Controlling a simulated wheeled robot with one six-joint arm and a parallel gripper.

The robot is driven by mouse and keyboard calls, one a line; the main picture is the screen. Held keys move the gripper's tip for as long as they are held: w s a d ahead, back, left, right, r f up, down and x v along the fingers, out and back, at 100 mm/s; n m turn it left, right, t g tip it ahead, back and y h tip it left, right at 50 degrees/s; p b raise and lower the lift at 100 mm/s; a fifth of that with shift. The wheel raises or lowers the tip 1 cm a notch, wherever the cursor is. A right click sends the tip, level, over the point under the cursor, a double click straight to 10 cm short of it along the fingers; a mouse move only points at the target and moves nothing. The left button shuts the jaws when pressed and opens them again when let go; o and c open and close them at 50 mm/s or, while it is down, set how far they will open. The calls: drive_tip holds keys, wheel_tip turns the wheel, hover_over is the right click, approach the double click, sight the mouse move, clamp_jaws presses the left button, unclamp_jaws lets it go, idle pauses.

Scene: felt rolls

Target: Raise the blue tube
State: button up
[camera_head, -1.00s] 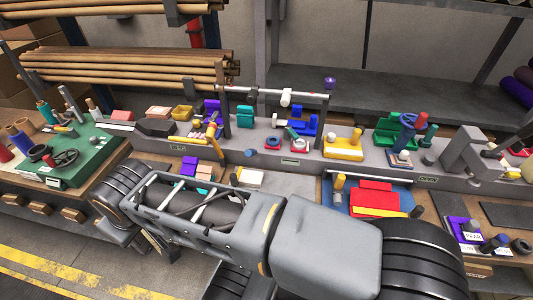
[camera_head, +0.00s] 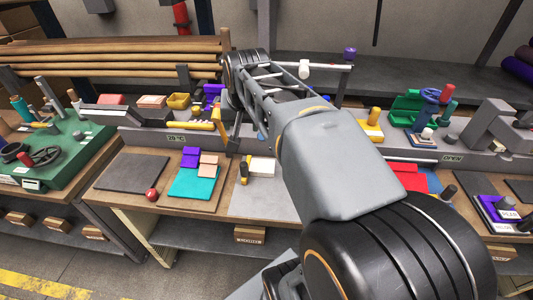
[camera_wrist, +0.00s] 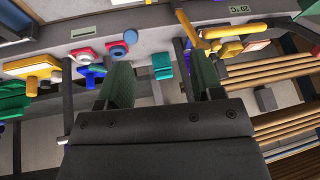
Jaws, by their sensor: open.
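I cannot tell for sure which thing is the blue tube. A blue upright post with a blue handwheel (camera_head: 430,96) stands at right on the bench. My gripper (camera_wrist: 160,74) shows in the wrist view with its two dark green fingers apart and nothing held between them. A teal block (camera_wrist: 162,66) shows beyond the gap, and a blue piece (camera_wrist: 86,72) lies left of the fingers. In the head view my arm hides the middle of the bench.
A green board (camera_head: 60,155) with a black wheel is at left. A yellow block (camera_head: 368,130) and a grey clamp-like stand (camera_head: 490,120) are at right. A horizontal rod (camera_head: 335,67) crosses above the bench. Long brown rolls (camera_head: 120,60) lie behind. A dark mat (camera_head: 130,173) is bare.

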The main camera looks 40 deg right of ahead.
drive_tip(key=w+d+f+m+b, duration=0.4)
drive_tip(key=d+f+b, duration=0.1)
drive_tip(key=d, duration=0.5)
drive_tip(key=shift+g+h, duration=0.3)
drive_tip(key=shift+h, duration=0.1)
drive_tip(key=x, duration=1.3)
drive_tip(key=shift+c, duration=0.3)
clamp_jaws()
drive_tip(key=shift+r, duration=0.15)
